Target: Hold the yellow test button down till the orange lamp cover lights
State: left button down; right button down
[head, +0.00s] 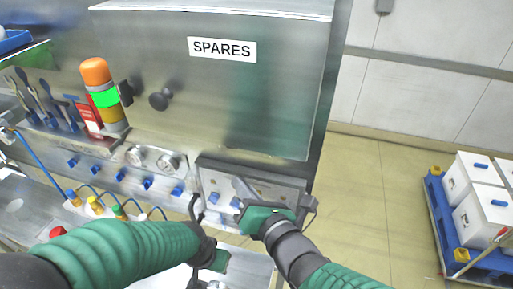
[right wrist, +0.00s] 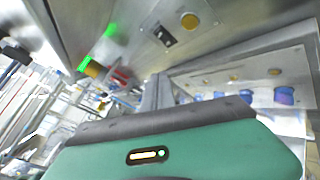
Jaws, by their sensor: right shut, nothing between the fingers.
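The orange lamp cover (head: 95,71) tops a stack lamp at the left of the head view. It looks dull; the green band (head: 104,97) below it glows brightly. In the right wrist view a round yellow button (right wrist: 190,21) sits on a metal face near the top, beside a dark switch. I cannot make out that button in the head view. My right gripper (head: 242,187) is shut and empty, over the small panel below the cabinet; its fingers (right wrist: 155,92) point away from the wrist camera, apart from the button. My left gripper (head: 218,260) is low centre, its fingertips unclear.
The SPARES cabinet (head: 230,90) overhangs the bench, with a dark knob (head: 160,98) on its left. Blue connectors and cables line the bench front. A blue pallet with white boxes (head: 480,200) stands at right. The floor between is clear.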

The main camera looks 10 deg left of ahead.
jog(key=w, duration=0.5)
jog(key=w+d+p, duration=0.1)
jog(key=w, duration=0.1)
jog(key=shift+w+d+f, duration=0.1)
jog(key=shift+w+f, duration=0.05)
jog(key=shift+f, duration=0.05)
jog(key=shift+w+d+r, duration=0.1)
jog(key=shift+w+r, duration=0.05)
jog(key=shift+w, duration=0.55)
jog(key=shift+w+a, duration=0.25)
jog(key=shift+a, duration=0.25)
pick_arm(q)
jog(key=shift+w+r, duration=0.35)
jog(key=shift+w, duration=0.15)
jog(key=shift+s+d+r, duration=0.1)
jog(key=shift+d, duration=0.15)
pick_arm(e)
jog(key=shift+s+d, duration=0.15)
jog(key=shift+d, duration=0.2)
pick_arm(q)
jog(key=shift+a, duration=0.15)
pick_arm(e)
jog(key=shift+a, duration=0.2)
jog(key=shift+d, duration=0.1)
